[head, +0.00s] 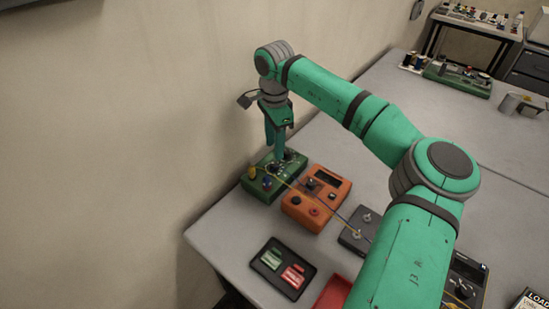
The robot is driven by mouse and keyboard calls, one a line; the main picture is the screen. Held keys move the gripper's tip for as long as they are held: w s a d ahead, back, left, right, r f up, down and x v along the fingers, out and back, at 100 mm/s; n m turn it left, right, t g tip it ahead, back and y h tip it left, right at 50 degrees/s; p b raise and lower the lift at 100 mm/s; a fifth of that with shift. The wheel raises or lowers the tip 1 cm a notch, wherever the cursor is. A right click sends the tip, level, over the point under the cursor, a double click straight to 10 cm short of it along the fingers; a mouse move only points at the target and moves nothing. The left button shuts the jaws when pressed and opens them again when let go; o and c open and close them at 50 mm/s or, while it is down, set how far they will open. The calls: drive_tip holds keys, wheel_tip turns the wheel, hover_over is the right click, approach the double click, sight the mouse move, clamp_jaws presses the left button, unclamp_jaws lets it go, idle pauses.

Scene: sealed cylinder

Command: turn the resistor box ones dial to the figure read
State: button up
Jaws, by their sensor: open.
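A green box (262,184) with dark dials and coloured terminals stands near the table's left corner, and it looks like the resistor box. My gripper (278,155) points down over its back part, with its fingers close to a dial on top. Whether the fingers touch that dial cannot be told. My gripper is open, though the gap between its fingers is hard to see from here. The fingers partly hide the dials, and no dial figures can be read at this size. No written figure is readable either.
An orange box (323,205) with a dark display stands just right of the green one. A cable runs from the green box to a dark box (353,237). A black tray (283,281) with green and red pieces lies in front. The wall is close behind on the left.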

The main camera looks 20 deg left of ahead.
sight(274, 164)
wheel_tip(274, 164, down, 7)
drive_tip(key=shift+s+f, duration=0.1)
idle(0.4)
clamp_jaws()
